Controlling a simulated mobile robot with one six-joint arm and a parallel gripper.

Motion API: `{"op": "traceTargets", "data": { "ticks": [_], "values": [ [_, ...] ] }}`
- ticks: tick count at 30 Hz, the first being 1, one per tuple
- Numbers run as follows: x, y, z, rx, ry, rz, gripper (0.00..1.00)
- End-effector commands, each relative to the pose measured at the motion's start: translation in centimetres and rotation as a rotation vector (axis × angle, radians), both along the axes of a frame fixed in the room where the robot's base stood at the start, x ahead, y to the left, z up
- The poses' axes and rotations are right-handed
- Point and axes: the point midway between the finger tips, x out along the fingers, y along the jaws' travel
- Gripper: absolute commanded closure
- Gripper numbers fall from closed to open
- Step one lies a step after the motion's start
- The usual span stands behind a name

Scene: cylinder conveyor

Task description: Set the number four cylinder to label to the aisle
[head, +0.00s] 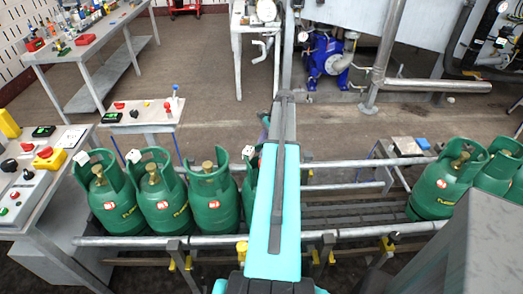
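Green gas cylinders with open collars stand upright on the roller conveyor (340,236). At left are a first cylinder (112,205), a second (165,207) and a third (213,205). A fourth (247,188) is mostly hidden behind my teal arm. White tags show at the collars of the first (83,158), the second (133,156) and the fourth (248,152); I see none on the third. No number is readable. My arm reaches forward over the conveyor beside the fourth cylinder. My gripper's fingers cannot be made out, so their state and any hold are unclear.
More green cylinders (440,188) stand at the conveyor's right end. The rollers between are bare. A control desk (40,190) and a small panel table (150,113) are at left, a workbench (95,35) behind. A blue pump (325,62) and pipes stand at the back. The aisle floor (190,65) is clear.

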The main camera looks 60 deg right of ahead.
Motion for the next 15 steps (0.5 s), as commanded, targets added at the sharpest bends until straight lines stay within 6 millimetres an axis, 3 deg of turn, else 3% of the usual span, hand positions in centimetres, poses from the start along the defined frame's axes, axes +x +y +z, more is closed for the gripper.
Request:
{"op": "traceTargets", "data": {
  "ticks": [14,15],
  "values": [
    [0.13,0.23,-0.72,0.000,0.000,-0.001,0.73],
    [0.13,0.23,-0.73,0.000,0.000,-0.001,0.80]
  ]
}}
